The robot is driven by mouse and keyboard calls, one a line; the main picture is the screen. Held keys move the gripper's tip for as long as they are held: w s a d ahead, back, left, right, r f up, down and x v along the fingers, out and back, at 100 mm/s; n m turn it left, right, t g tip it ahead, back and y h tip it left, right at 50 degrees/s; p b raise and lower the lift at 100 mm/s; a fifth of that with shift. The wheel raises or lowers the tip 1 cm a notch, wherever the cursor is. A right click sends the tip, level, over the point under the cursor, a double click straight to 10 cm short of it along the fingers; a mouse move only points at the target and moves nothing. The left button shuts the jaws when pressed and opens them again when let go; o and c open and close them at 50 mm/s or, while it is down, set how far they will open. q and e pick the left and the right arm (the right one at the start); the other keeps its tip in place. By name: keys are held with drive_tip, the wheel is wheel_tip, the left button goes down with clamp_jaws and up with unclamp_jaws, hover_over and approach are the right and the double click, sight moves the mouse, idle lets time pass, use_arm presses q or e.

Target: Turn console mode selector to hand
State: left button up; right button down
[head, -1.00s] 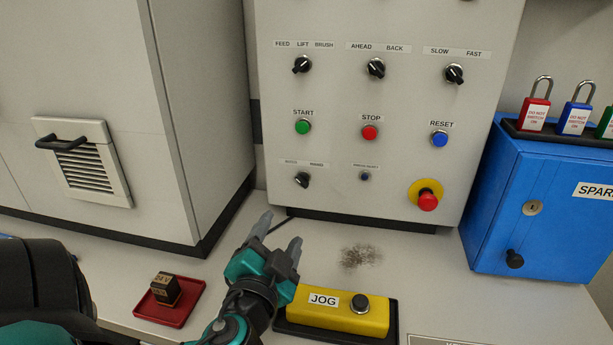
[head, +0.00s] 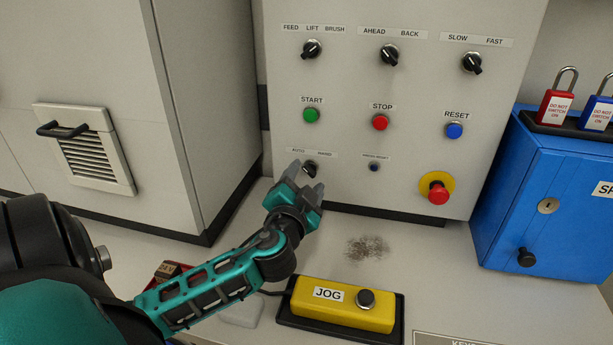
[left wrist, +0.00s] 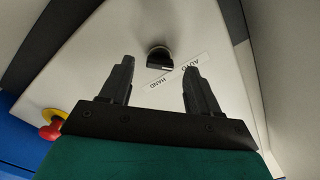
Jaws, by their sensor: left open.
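The mode selector (head: 311,168) is a small black knob low on the left of the grey console panel (head: 345,140), under a label reading AUTO and HAND. In the left wrist view the black knob (left wrist: 159,58) is ahead of the fingertips, between their lines, with the AUTO/HAND label (left wrist: 180,72) beside it. My left gripper (head: 307,178) is open and empty, just in front of the knob and partly covering it in the head view. The fingers look apart from the knob. My right gripper is not in view.
A red emergency stop (head: 437,190) is right of the selector; green START (head: 311,115) and red STOP (head: 380,122) buttons are above. A yellow JOG box (head: 343,304) sits on the bench below. A blue cabinet (head: 560,200) stands at right.

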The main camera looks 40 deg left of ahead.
use_arm(q)
drive_tip(key=shift+x, duration=0.9)
drive_tip(key=c, duration=1)
